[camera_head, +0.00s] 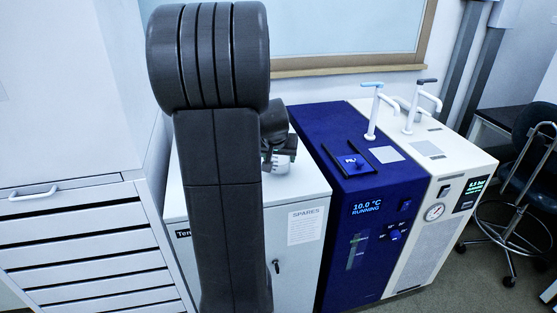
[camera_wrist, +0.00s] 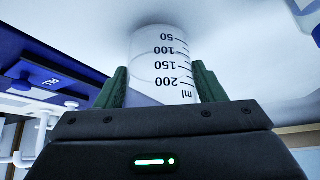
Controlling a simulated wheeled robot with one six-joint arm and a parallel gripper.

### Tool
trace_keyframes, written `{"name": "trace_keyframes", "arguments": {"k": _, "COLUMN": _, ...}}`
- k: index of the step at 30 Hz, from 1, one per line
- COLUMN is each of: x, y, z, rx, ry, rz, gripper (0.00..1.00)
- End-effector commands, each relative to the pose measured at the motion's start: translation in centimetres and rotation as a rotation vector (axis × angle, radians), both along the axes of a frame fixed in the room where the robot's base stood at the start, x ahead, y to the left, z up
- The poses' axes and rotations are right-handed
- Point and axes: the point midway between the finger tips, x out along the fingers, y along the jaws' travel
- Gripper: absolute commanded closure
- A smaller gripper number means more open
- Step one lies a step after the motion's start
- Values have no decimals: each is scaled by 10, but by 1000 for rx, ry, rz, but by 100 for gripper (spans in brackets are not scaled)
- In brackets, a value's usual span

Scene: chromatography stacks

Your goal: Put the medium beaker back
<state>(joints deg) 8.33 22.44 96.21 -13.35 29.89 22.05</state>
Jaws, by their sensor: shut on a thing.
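A clear beaker with black volume marks (camera_wrist: 158,62) stands between the two green fingers of my gripper (camera_wrist: 163,82), which is shut on its sides. The wrist view is inverted, and the marks read upside down. In the head view, the beaker (camera_head: 283,164) is at the white cabinet's top, and my gripper (camera_head: 271,158) is partly hidden behind my dark arm. The beaker's base meets or nearly meets the white top (camera_head: 305,179); I cannot tell whether it bears on it.
A blue unit (camera_head: 338,215) reading 10.0 °C RUNNING stands right of the cabinet, with a labelled plate (camera_head: 354,163) and a tap (camera_head: 372,115) on top. A white unit with a gauge (camera_head: 422,240) is beyond it. A drawer cabinet (camera_head: 80,255) is at left.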

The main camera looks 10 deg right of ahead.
Motion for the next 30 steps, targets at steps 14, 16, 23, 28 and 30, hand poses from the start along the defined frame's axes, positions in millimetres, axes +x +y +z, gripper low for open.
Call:
{"name": "trace_keyframes", "arguments": {"k": 14, "x": 0, "y": 0, "z": -13, "rx": -1, "ry": 0, "rz": 1, "gripper": 33}}
{"name": "trace_keyframes", "arguments": {"k": 16, "x": 0, "y": 0, "z": -13, "rx": -1, "ry": 0, "rz": 1, "gripper": 19}}
{"name": "trace_keyframes", "arguments": {"k": 23, "x": 0, "y": 0, "z": -12, "rx": -1, "ry": 0, "rz": 1, "gripper": 15}}
{"name": "trace_keyframes", "arguments": {"k": 28, "x": 0, "y": 0, "z": -8, "rx": -1, "ry": 0, "rz": 1, "gripper": 15}}
{"name": "trace_keyframes", "arguments": {"k": 30, "x": -3, "y": 1, "z": -3, "rx": 0, "ry": -2, "rz": 1, "gripper": 15}}
